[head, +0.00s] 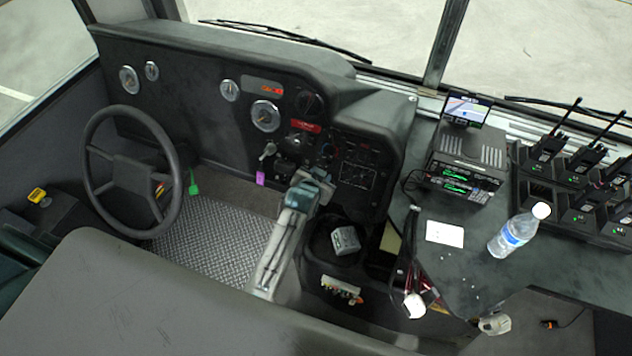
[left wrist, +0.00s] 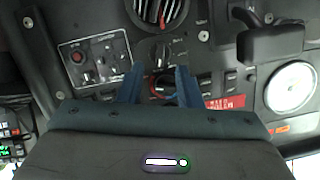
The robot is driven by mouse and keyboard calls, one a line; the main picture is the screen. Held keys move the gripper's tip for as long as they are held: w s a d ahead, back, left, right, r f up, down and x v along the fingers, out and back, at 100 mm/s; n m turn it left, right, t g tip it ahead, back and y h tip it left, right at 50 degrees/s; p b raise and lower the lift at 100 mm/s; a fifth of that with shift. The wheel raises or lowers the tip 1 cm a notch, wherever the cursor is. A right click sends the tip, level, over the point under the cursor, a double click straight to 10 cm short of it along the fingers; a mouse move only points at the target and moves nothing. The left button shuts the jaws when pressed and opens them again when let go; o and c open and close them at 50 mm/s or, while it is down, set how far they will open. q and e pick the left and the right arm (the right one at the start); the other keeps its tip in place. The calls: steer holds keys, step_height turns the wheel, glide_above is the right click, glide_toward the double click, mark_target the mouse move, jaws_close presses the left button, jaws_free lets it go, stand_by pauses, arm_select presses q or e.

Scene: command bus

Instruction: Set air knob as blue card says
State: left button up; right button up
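My left gripper (head: 324,174) reaches toward the dashboard's right part in the head view. In the left wrist view, its two blue fingers (left wrist: 160,88) stand apart on either side of a dark round knob (left wrist: 162,86) with a red and blue ring. Contact cannot be told. A smaller dark knob (left wrist: 160,52) sits just above it, its label too small to read. I cannot tell which knob is the air knob. A white card (head: 445,233) lies on the right-hand desk; no card that is clearly blue shows. My right gripper is not in view.
The steering wheel (head: 132,170) is at left. A red label (left wrist: 225,102) is beside the ringed knob.

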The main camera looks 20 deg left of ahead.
arm_select(q)
steer(key=v, duration=0.5)
steer(key=shift+s+d+r+b, duration=0.1)
steer(key=shift+s+r+b, duration=0.1)
steer(key=shift+s+b, duration=0.15)
